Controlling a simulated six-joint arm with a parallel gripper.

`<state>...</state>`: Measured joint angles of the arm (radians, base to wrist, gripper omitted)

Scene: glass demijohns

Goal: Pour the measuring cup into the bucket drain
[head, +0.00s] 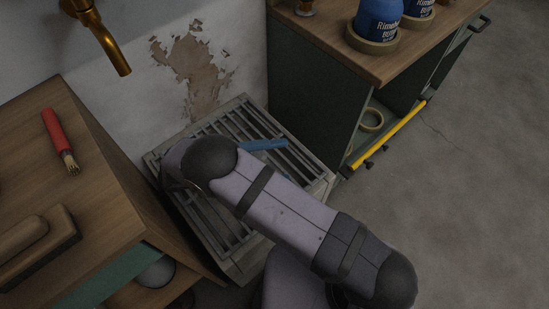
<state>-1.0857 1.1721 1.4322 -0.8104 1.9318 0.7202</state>
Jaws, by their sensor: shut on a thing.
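The bucket drain, a grey square frame with a slatted grate (318,186), sits low between the two cabinets, against the wall. My arm reaches over it from the lower right and covers much of its middle. My gripper is hidden behind my arm, so its fingers do not show. A short blue bar (263,144) shows over the grate just right of my arm's rounded joint; I cannot tell whether it is part of the measuring cup. The cup's body is not visible.
A wooden counter at left holds a red-handled brush (55,130) and a wooden block brush (40,240). A brass tap (108,42) juts from the wall. At right, blue bottles (378,20) stand on a green cabinet (310,85) with a yellow bar (388,134). The floor at right is clear.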

